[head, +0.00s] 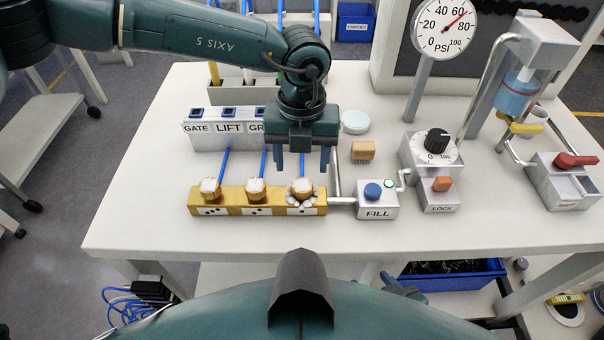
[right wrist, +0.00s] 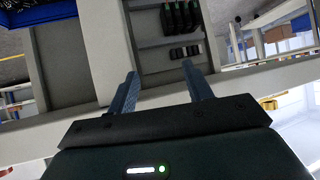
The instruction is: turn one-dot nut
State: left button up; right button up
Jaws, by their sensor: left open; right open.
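A yellow block (head: 234,209) on the white table carries three brass nuts, the left nut (head: 210,187), the middle nut (head: 256,187) and the right nut (head: 301,187). White dotted labels sit below them; the dots are too small for me to count surely. Silvery lumps surround the base of the right nut. My left gripper (head: 302,166) is open, pointing down just above and behind the right nut, its fingers apart on either side. My right gripper (head: 404,287) is low, in front of the table; in the right wrist view (right wrist: 160,82) it is open and empty.
Blue hoses run from the nuts toward a labelled panel (head: 228,134) behind. A FILL box (head: 378,208) stands right of the block, with a LOCK box (head: 438,196) and dial beyond. A tan block (head: 363,151) and white disc (head: 355,122) lie near. The table front is clear.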

aim_at(302, 185)
pick_arm(q)
notch_tip(302, 185, down, 6)
jog(key=shift+r+p, duration=0.1)
jog(key=shift+p, duration=0.3)
jog(key=shift+c, duration=0.3)
jog(key=c, duration=0.9)
